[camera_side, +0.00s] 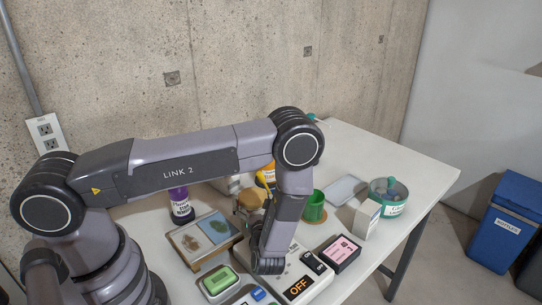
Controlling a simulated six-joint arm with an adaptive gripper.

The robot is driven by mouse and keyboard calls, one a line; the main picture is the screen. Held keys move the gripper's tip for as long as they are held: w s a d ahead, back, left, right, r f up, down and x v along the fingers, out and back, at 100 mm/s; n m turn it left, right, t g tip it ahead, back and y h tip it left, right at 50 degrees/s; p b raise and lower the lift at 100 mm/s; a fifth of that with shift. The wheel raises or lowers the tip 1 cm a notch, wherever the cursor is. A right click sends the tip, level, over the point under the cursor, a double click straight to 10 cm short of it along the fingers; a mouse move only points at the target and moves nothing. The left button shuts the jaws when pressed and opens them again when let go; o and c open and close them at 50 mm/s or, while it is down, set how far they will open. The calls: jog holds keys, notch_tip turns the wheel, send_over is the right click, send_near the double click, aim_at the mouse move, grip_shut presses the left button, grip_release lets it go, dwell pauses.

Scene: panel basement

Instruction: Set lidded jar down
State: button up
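My gripper (248,214) is mostly hidden behind my wrist, near the middle of the table. A small round jar-like thing with a tan lid (251,198) shows just beside it. I cannot tell whether the fingers are closed on it or whether it touches the table. A round clear container with a green rim and a white label (393,210) stands at the table's right end, well apart from my gripper. I cannot tell for sure which of these two is the lidded jar.
On the white table (405,157) are a purple bottle (181,206), a framed two-panel tray (206,236), a green cup (315,207), a white box (366,219), a pink-and-black box (340,252), a grey tray (345,189) and a green block (219,280). The back right is clear.

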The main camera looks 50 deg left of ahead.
jog(key=c, duration=0.8)
jog(key=shift+o, duration=0.2)
jog(key=shift+r, duration=0.1)
